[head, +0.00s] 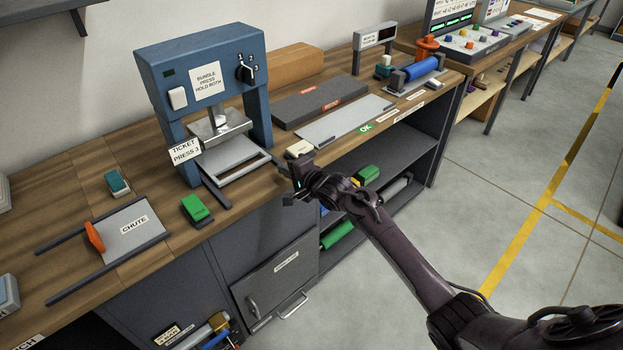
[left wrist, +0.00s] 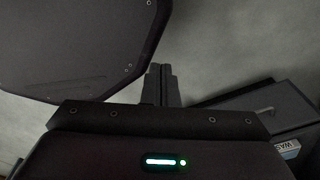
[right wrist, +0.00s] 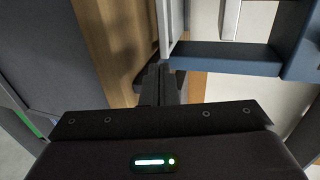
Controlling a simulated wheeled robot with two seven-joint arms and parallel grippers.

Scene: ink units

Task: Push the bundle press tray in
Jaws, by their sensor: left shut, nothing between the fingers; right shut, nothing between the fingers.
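The blue bundle press (head: 210,75) stands on the wooden bench with a white label on its front. Its pale tray (head: 262,160), a flat frame, sticks out toward the bench's front edge under the raised metal plate. My right gripper (head: 297,182) is shut and empty, to the right of the tray and apart from it in the head view. In the right wrist view its closed fingers (right wrist: 156,84) point toward the blue press frame (right wrist: 225,57). My left gripper (left wrist: 161,84) is shut and empty; it shows only in the left wrist view.
A green block (head: 195,208) and a "CHUTE" plate (head: 140,225) with an orange handle lie left of the press. A cream block (head: 299,149) and a grey plate (head: 345,122) lie right of it. Cabinets and shelves fill the bench front; open floor lies to the right.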

